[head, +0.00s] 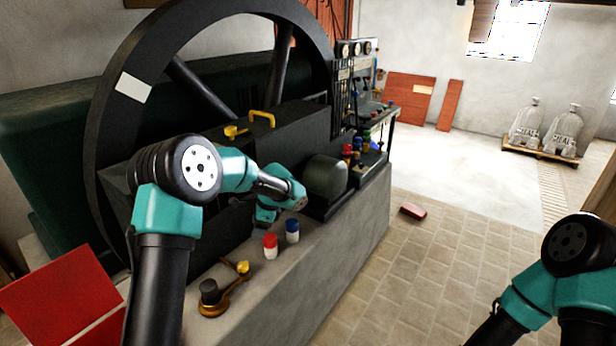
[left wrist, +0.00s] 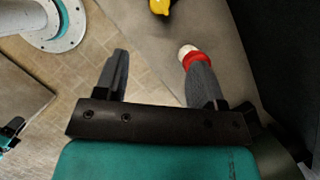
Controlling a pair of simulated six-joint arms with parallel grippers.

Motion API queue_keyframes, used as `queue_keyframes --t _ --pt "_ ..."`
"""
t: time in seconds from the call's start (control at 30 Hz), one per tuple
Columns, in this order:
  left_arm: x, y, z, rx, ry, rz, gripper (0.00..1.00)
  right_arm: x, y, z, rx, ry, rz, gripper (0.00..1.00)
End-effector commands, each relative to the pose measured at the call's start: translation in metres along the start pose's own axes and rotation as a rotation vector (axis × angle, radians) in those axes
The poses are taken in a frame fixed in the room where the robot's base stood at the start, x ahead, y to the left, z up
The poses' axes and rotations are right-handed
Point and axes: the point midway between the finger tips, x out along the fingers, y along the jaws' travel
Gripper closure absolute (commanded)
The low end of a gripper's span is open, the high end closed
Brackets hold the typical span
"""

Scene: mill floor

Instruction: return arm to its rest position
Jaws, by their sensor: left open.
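My left arm (head: 175,200) reaches in from the left over the grey stone ledge (head: 335,250), bent at its joints. My left gripper is mostly hidden behind the wrist in the head view; in the left wrist view my left gripper (left wrist: 155,70) is open, with nothing between its two fingers. A red-and-white small bottle (head: 270,247) stands on the ledge below the wrist. It also shows in the left wrist view (left wrist: 192,58) by the right finger's tip, partly covered; I cannot tell if they touch. My right arm (head: 565,265) is at the lower right; its gripper is out of view.
A blue-topped bottle (head: 292,231) stands beside the red one. A brass crank (head: 226,290) lies on the ledge's front part. The large dark flywheel (head: 105,120) and machine block rise behind my left arm. A red brick (head: 413,211) lies on the otherwise open tiled floor.

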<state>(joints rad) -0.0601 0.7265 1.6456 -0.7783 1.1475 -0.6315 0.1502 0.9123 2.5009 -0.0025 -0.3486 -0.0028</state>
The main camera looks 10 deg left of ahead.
Motion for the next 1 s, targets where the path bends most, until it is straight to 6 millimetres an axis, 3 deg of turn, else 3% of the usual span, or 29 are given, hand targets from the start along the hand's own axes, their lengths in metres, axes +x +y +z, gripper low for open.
queue_keyframes --t 0.17,0.27,0.6,0.8,1.0 --pt "0.021 0.012 -0.012 -0.018 0.047 0.025 0.37 0.000 0.000 0.000 0.000 0.000 0.000 0.57" --pt "0.049 0.031 -0.029 -0.054 0.117 0.065 0.37 0.000 0.000 0.000 0.000 0.000 0.000 0.57" --pt "0.160 0.143 -0.091 -0.383 0.419 0.294 0.37 0.000 0.000 0.000 0.000 0.000 0.000 0.57" --pt "0.203 0.213 -0.104 -0.671 0.529 0.425 0.37 0.000 0.000 0.000 0.000 0.000 0.000 0.57" --pt "0.233 0.277 -0.098 -0.993 0.575 0.517 0.37 0.000 0.000 0.000 0.000 0.000 0.000 0.57"
